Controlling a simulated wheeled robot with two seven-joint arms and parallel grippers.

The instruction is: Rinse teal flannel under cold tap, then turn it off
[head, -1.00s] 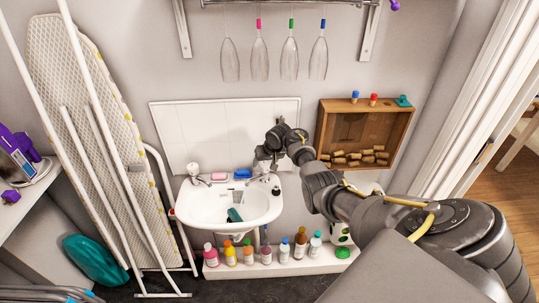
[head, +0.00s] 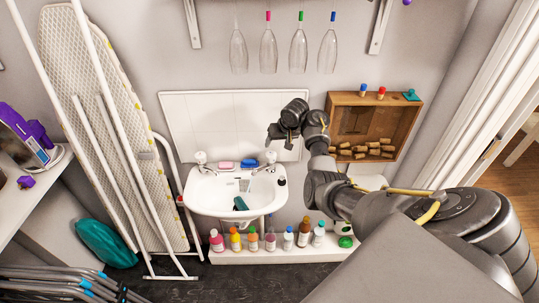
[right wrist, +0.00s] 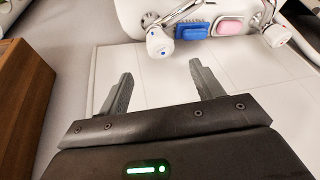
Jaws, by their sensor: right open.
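The teal flannel (head: 240,203) lies crumpled in the bowl of the white sink (head: 199,203). The cold tap (head: 270,158) is the right-hand one at the sink's back edge. Its white knob with a blue mark shows in the right wrist view (right wrist: 160,42). My right gripper (head: 279,133) is above and behind this tap, in front of the white splashback. In the right wrist view its two fingers (right wrist: 162,78) are apart, with nothing between them, clear of the tap. I cannot tell if water runs. My left gripper is not in view.
The other tap (head: 200,160) is on the left. A pink soap (head: 226,165) and a blue sponge (head: 249,164) sit between the taps. Several bottles (head: 270,243) line the ledge below. A wooden box (head: 411,113) of corks hangs right; an ironing board (head: 75,50) leans left.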

